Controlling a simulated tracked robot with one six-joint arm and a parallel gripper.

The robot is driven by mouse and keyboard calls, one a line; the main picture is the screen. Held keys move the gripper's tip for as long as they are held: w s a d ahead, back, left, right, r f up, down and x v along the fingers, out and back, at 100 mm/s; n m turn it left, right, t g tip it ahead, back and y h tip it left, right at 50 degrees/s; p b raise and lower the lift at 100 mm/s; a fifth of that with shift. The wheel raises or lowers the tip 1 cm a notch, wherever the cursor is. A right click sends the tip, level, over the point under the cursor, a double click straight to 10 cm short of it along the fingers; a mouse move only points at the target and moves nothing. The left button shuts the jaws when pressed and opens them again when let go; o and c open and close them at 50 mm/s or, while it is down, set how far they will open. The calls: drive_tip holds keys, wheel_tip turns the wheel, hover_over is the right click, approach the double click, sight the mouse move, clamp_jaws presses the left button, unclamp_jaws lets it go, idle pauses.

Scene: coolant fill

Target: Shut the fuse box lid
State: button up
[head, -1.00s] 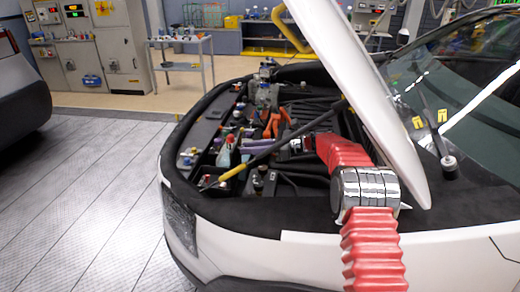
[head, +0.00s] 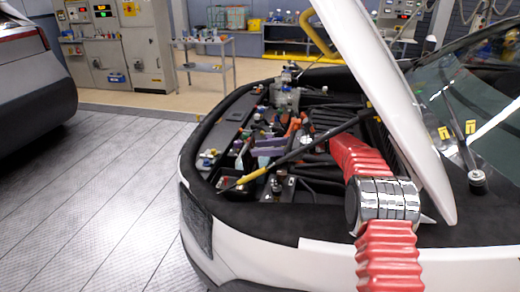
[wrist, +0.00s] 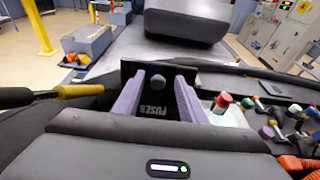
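The fuse box lid (wrist: 155,105) is a black panel marked FUSES, seen in the wrist view with a small grey knob (wrist: 158,82) on it. My gripper (wrist: 158,85) is open, with one purple finger on each side of the knob and a visible gap to both. I cannot tell how far the fingertips are from the lid. In the head view, my gripper (head: 262,148) is over the left part of the engine bay. A dark box (head: 234,184) shows at its front left; the lid's angle is unclear there.
A yellow-gripped rod (head: 252,177) crosses the bay and also shows left of the fingers in the wrist view (wrist: 80,91). Bottles with coloured caps (wrist: 222,103) stand right of the fingers. The raised white hood (head: 385,100) is above my arm. Open floor lies left of the car.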

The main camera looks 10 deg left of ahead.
drive_tip(key=shift+d, duration=0.1)
drive_tip(key=v, duration=0.7)
drive_tip(key=shift+d, duration=0.4)
drive_tip(key=shift+w+a+r, duration=0.1)
